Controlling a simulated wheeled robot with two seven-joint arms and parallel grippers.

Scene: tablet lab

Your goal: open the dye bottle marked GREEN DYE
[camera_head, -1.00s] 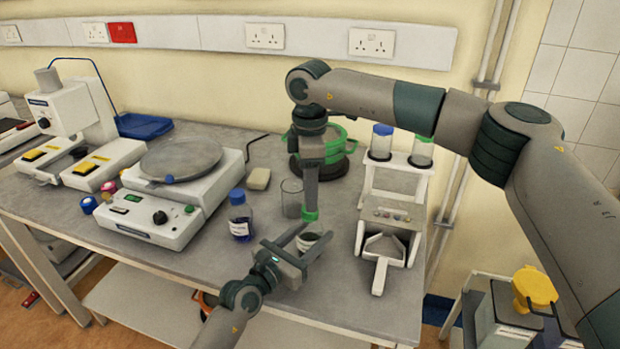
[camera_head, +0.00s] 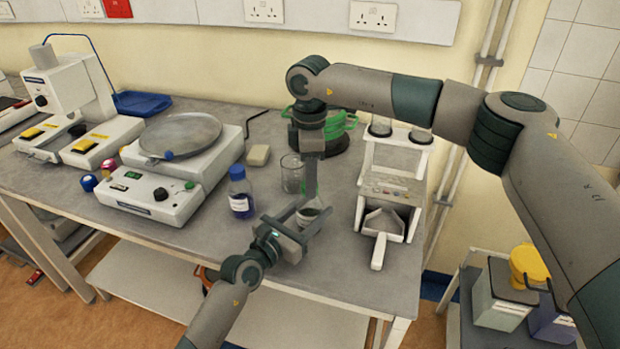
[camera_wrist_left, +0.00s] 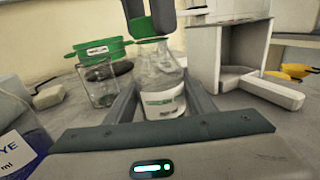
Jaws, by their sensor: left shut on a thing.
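The bottle with a white and green label (camera_wrist_left: 163,102) stands upright between the fingers of my left gripper, and its shoulder also shows in the head view (camera_head: 312,213). The label text is too small to read. My left gripper (camera_head: 302,229) is shut on the bottle's body, reaching in from the front. My right gripper (camera_head: 311,182) points straight down above it and is shut on the green cap (camera_wrist_left: 144,29). The cap is directly over the bottle's neck; I cannot tell whether they still touch.
A blue-capped dye bottle (camera_head: 239,194) stands just left of my left gripper. A glass beaker (camera_head: 292,174) and a green-rimmed pot (camera_head: 345,122) are behind. A white stand (camera_head: 394,180) with a scoop-like tray is close on the right. A hotplate-like device (camera_head: 160,200) stands left.

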